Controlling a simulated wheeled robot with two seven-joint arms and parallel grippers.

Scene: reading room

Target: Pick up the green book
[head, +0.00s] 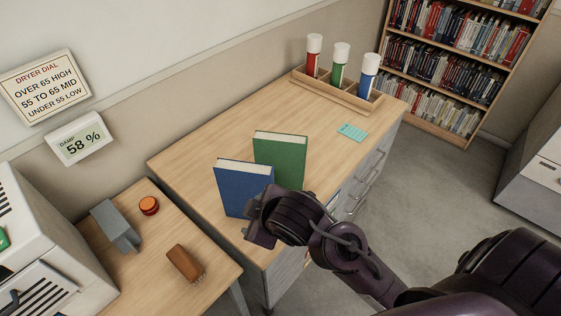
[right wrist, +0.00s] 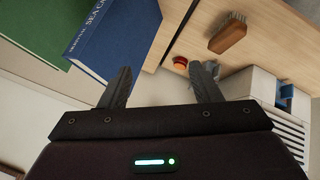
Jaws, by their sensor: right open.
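The green book (head: 281,158) stands upright on the wooden cabinet top, behind and to the right of the blue book (head: 241,188), which also stands upright. In the right wrist view the green book (right wrist: 30,45) is at the upper left, partly cut off, beside the blue book (right wrist: 118,38). My right gripper (head: 258,226) is by the lower right of the blue book in the head view, and hides part of it. In the right wrist view my right gripper (right wrist: 162,74) is open, with nothing visible between its fingers. My left gripper is in neither view.
Cabinet top behind the books is clear.

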